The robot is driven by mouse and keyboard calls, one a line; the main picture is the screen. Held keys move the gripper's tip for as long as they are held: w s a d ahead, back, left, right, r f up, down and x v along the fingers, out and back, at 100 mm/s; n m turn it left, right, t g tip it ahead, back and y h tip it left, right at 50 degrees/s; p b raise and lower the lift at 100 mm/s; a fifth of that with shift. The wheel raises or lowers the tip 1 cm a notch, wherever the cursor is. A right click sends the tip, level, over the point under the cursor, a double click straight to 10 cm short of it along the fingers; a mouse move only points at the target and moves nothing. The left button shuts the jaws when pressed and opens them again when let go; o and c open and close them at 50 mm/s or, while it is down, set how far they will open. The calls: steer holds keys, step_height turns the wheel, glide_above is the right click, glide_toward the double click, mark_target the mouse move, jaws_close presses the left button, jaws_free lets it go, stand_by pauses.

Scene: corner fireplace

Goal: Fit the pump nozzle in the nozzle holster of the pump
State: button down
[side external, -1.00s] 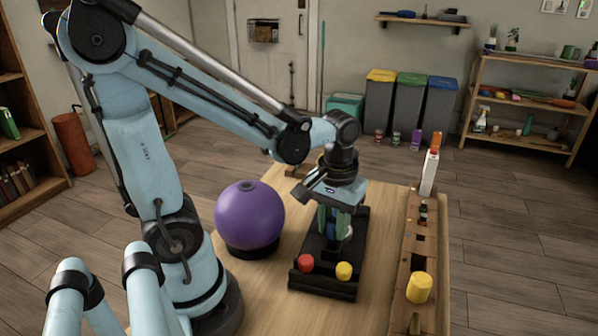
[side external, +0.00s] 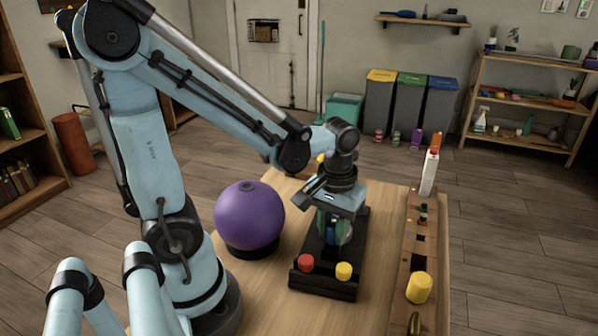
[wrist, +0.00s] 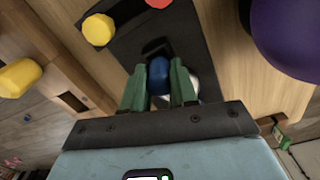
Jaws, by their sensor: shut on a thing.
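My gripper (wrist: 158,88), with green fingers, is shut on a blue piece (wrist: 159,76), which I take to be the pump nozzle. It also shows as a small blue patch between the fingers in the side external view (side external: 331,232). The gripper points down over a black base (side external: 323,283) with a red cap (side external: 306,262) and a yellow cap (side external: 344,271) at its near end. In the wrist view a dark raised frame (wrist: 156,46) on this base lies just beyond the blue piece. I cannot tell whether it is the holster, or whether they touch. A pale round part (wrist: 193,86) is partly hidden by a finger.
A purple ball (side external: 249,214) on a black ring stands left of the base. A wooden rail (side external: 417,244) on the right holds a white and orange bottle (side external: 430,171) and a yellow knob (side external: 419,288). Bare tabletop (side external: 383,240) separates base and rail.

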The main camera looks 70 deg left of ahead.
steer(key=shift+f, duration=0.7)
stand_by(0.3)
steer(key=c, duration=0.8)
jaws_free()
